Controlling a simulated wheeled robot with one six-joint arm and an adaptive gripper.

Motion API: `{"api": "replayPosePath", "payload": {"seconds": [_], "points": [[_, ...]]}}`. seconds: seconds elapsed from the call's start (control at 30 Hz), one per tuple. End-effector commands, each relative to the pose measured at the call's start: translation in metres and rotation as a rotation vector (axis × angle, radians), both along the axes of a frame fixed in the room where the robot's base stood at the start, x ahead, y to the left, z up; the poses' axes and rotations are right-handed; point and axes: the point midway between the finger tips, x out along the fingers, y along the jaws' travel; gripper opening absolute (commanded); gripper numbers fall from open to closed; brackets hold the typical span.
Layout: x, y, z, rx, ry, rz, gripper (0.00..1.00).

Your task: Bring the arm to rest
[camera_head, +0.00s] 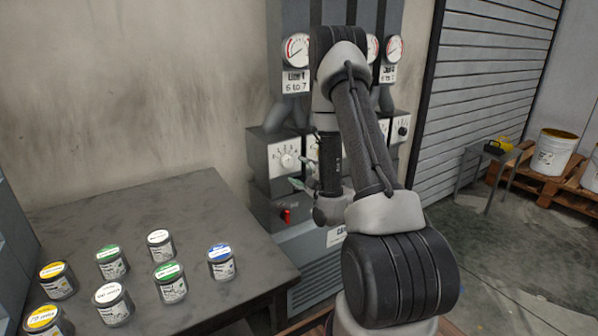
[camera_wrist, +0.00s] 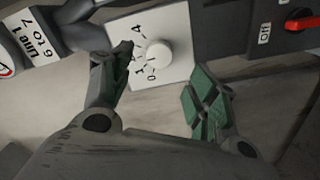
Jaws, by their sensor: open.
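My arm reaches forward and bends down in front of the control panel (camera_head: 272,158) in the head view. My gripper (camera_head: 303,187) is partly hidden behind my own wrist, with its green pads showing at the left. In the wrist view my gripper (camera_wrist: 160,80) is open and empty. Its two green-padded fingers stand apart, with a white round knob (camera_wrist: 153,54) on a numbered white dial plate beyond them. The knob shows between the fingers, near the left one. I cannot tell the exact gap to it.
A dark table (camera_head: 190,212) at the left bears several small paint cans. Gauges (camera_head: 296,50) sit above the panel. A red switch (camera_head: 286,215) is below the left dial, and also shows in the wrist view (camera_wrist: 302,20). A white bucket (camera_head: 556,152) stands on a pallet at the right.

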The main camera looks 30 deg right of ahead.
Motion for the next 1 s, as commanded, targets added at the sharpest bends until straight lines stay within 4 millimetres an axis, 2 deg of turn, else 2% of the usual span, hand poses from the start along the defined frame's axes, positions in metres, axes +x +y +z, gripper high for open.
{"api": "replayPosePath", "payload": {"seconds": [0.43, 0.47, 0.53, 0.6, 0.67, 0.7, 0.8, 0.9, 1.0], "points": [[0.0, 0.0, 0.0, 0.019, 0.001, 0.0, 0.59], [0.0, 0.0, -0.004, 0.038, 0.017, 0.001, 0.59], [-0.001, 0.001, -0.023, 0.093, 0.101, -0.001, 0.59], [-0.007, 0.0, -0.055, 0.161, 0.24, -0.02, 0.59], [-0.02, -0.002, -0.09, 0.232, 0.397, -0.055, 0.59], [-0.034, -0.003, -0.115, 0.284, 0.514, -0.09, 0.59], [-0.071, -0.01, -0.149, 0.401, 0.769, -0.209, 0.59], [-0.107, -0.015, -0.151, 0.495, 0.969, -0.346, 0.59], [-0.143, -0.014, -0.131, 0.579, 1.13, -0.499, 0.59]]}}
